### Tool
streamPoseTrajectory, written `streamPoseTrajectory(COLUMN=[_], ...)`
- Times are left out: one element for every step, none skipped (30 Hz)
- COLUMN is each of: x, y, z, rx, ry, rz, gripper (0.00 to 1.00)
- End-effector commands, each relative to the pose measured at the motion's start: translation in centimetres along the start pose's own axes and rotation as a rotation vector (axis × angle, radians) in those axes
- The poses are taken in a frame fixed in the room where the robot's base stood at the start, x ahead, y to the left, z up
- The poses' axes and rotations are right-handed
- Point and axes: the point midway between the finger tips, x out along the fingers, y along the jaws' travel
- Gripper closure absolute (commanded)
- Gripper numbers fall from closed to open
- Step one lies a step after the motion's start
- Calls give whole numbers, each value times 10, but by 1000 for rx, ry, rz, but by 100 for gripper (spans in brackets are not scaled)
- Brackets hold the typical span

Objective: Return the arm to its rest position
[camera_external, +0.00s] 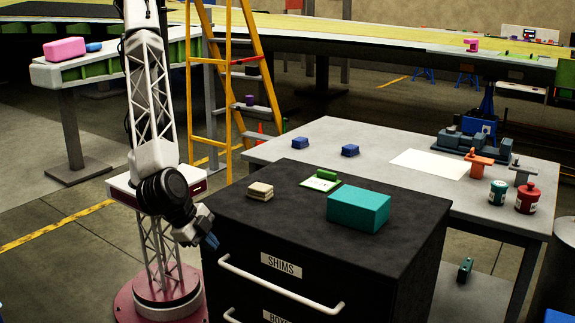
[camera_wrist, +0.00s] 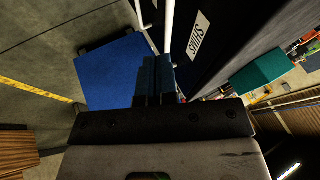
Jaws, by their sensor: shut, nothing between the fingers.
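My gripper (camera_external: 211,241) hangs at the left front corner of the black drawer cabinet (camera_external: 235,210), beside the drawer labelled SHIMS. Its blue fingers point down toward the lower right. In the wrist view my gripper (camera_wrist: 155,62) shows its two fingers together, with nothing between them. The white drawer handle and the SHIMS label (camera_wrist: 199,35) lie just to the right of the fingers there. My arm is folded down from its upright lattice links.
A grey table (camera_external: 300,136) stands behind, with blue blocks and cans. A yellow ladder (camera_external: 190,90) stands behind my arm.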

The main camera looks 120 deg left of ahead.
Motion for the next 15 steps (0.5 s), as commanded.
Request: streamPoseTrajectory(x=[-6,-9,-12,-16,-21,-25,-29,-33,-38,-42,-46,-51,-55,-59,-64], y=[-13,-21,-33,-42,-51,-65,-75,-85,-99,-109,-120,-133,-143,-153,-166], z=[-3,-4,-5,-6,-8,-8,-9,-9,-9,-9,-8,-7,-6,-6,-4], rx=[-3,-4,-3,-4,-4,-4,-4,-4,-2,-3,-2,-1,-1,0,0], ry=[-7,-12,-20,-26,-31,-40,-47,-53,-61,-68,-75,-83,-90,-95,-103], rz=[2,4,5,7,10,12,15,18,22,25,28,33,37,40,46], gripper=[100,100,100,100,100,100,100,100,100,100,100,100,100,100,100])
